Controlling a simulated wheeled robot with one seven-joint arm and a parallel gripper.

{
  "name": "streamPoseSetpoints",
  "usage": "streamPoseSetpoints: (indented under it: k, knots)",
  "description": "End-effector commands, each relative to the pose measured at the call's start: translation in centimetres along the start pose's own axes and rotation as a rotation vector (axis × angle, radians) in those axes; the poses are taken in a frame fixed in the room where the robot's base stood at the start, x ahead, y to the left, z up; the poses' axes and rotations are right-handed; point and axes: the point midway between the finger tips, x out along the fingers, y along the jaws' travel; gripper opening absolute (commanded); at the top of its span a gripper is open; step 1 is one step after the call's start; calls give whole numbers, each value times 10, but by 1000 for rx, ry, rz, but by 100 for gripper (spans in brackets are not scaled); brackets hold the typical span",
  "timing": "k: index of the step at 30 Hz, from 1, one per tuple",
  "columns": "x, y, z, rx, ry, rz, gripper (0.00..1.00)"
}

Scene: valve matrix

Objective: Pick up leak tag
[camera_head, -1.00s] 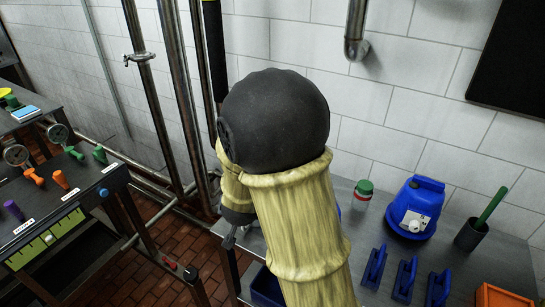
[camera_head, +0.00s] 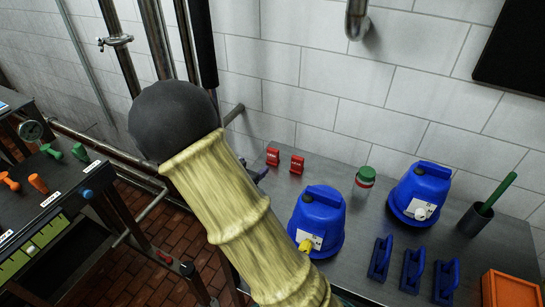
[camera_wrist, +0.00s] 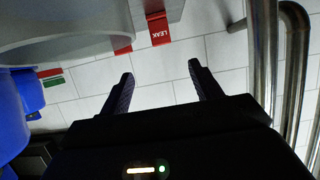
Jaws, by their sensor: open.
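The red leak tag (camera_wrist: 159,28), with white "LEAK" lettering upside down, is at the top of the wrist view by the metal table edge. In the head view, two small red tags stand at the table's back left; the left one (camera_head: 273,156) appears to be the leak tag, though its lettering is too small to read. The other red tag (camera_head: 297,164) is beside it, and partly shows in the wrist view (camera_wrist: 122,46). My gripper (camera_wrist: 162,78) is open and empty, its fingers apart from the tag. In the head view my arm hides most of it.
A tiled wall and pipes (camera_wrist: 292,60) are close behind.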

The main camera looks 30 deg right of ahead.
Motion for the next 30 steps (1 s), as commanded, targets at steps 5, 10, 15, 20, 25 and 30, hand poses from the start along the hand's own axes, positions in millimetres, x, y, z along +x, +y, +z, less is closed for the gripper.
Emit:
streamPoseSetpoints:
  k: [5,10,15,20,25,30]
  knots:
    - [31,1,0,-1,0,4,64]
    - [61,1,0,-1,0,3,64]
    - [91,1,0,-1,0,3,64]
    - [110,0,0,-2,-1,1,64]
    - [112,0,0,0,-1,-1,64]
    - [112,0,0,-1,-1,-1,64]
